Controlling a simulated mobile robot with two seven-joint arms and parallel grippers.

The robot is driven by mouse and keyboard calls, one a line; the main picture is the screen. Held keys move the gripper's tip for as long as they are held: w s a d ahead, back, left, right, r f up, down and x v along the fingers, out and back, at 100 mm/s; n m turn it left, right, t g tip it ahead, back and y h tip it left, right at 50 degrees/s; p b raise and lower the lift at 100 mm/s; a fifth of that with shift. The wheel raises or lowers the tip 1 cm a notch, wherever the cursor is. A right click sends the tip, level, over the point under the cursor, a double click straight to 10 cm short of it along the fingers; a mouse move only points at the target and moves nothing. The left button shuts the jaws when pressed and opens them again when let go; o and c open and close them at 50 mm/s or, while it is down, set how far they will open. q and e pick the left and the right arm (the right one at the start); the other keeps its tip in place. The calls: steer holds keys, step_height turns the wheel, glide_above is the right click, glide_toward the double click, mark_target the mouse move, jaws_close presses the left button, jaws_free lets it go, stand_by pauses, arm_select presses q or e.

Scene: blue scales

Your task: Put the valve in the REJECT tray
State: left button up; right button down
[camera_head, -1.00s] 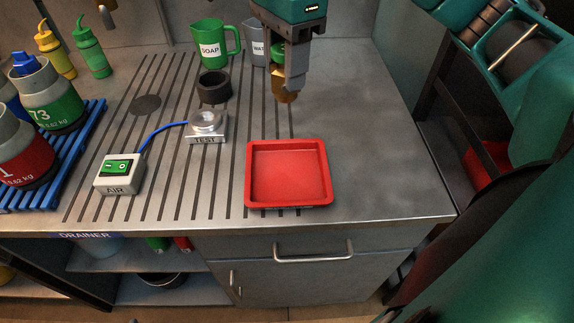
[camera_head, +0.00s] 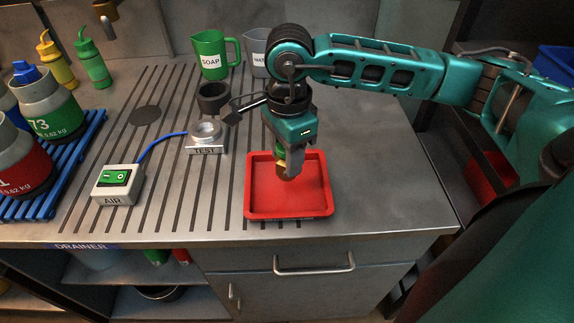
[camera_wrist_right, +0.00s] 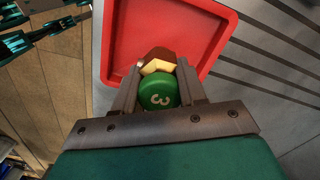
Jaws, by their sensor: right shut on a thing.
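The red tray (camera_head: 262,208) lies on the drainer counter near its front edge. My right gripper (camera_head: 288,170) points down over the tray's right half, shut on the valve. In that view the tray (camera_wrist_right: 222,22) lies beyond the valve. The valve appears to be above the tray floor; I cannot tell the exact gap. No lettering shows on the tray. My left gripper is not in view.
A TEST fixture (camera_head: 206,138) is joined by a blue hose to the AIR switch box (camera_head: 117,184). A dark cup-like ring (camera_head: 213,97), a green SOAP jug (camera_head: 212,55) and a grey jug (camera_head: 256,55) stand behind. Gas cylinders (camera_head: 55,110) stand at left. The counter right of the tray is clear.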

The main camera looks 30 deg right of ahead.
step_height(320, 180, down, 4)
steer(key=shift+r, duration=0.25)
steer(key=shift+f+b, duration=0.15)
steer(key=shift+b, duration=0.15)
steer(key=c, duration=0.6)
jaws_free()
steer(key=shift+c, duration=0.2)
